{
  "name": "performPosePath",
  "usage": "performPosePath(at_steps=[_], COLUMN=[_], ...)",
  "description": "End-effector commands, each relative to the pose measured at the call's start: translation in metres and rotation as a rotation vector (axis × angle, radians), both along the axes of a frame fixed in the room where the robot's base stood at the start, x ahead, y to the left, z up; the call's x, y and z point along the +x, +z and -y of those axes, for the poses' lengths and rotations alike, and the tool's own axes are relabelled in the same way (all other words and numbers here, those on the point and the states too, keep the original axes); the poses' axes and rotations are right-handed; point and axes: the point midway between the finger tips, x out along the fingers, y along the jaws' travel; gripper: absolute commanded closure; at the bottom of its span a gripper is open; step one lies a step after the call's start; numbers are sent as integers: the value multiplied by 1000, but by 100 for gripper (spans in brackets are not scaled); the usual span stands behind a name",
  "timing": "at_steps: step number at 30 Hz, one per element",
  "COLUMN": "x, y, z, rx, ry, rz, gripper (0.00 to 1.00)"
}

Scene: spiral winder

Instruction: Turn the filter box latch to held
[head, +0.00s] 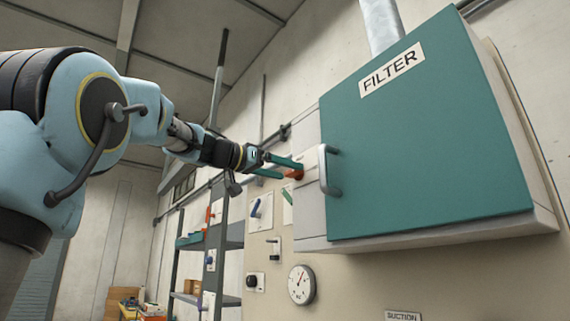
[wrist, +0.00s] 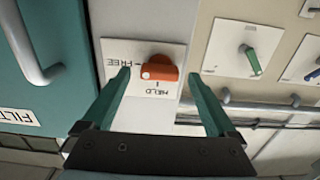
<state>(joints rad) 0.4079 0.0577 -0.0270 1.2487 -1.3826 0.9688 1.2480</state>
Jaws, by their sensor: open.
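The filter box latch is an orange-red knob (wrist: 160,68) on a white plate (wrist: 120,88), between my gripper's fingertips in the wrist view. The plate's lettering appears upside down, with FREE at the left and HELD below. The knob lies sideways, with a pale dot at its left end, toward FREE. My gripper (wrist: 159,75) is open, one teal finger on each side of the knob with visible gaps. In the head view my gripper (head: 290,169) reaches the left side of the teal filter box (head: 430,140), and the fingers partly hide the knob (head: 296,174).
The box's grey handle (head: 326,170) stands out close to the right of the fingers in the head view. A green lever switch (wrist: 251,60) is on the wall panel beside the box. A gauge (head: 301,284) and shelving (head: 215,240) are lower down.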

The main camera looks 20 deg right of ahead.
Motion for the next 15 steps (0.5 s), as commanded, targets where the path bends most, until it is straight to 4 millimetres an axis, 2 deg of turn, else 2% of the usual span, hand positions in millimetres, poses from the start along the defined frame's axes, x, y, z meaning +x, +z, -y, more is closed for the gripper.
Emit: performPosePath(at_steps=[3,11,15], x=[1,1,1], y=[0,-1,-1], z=[6,7,7], rx=[1,0,1], ry=[-1,0,0], rz=[0,1,1], gripper=[7,7,21])
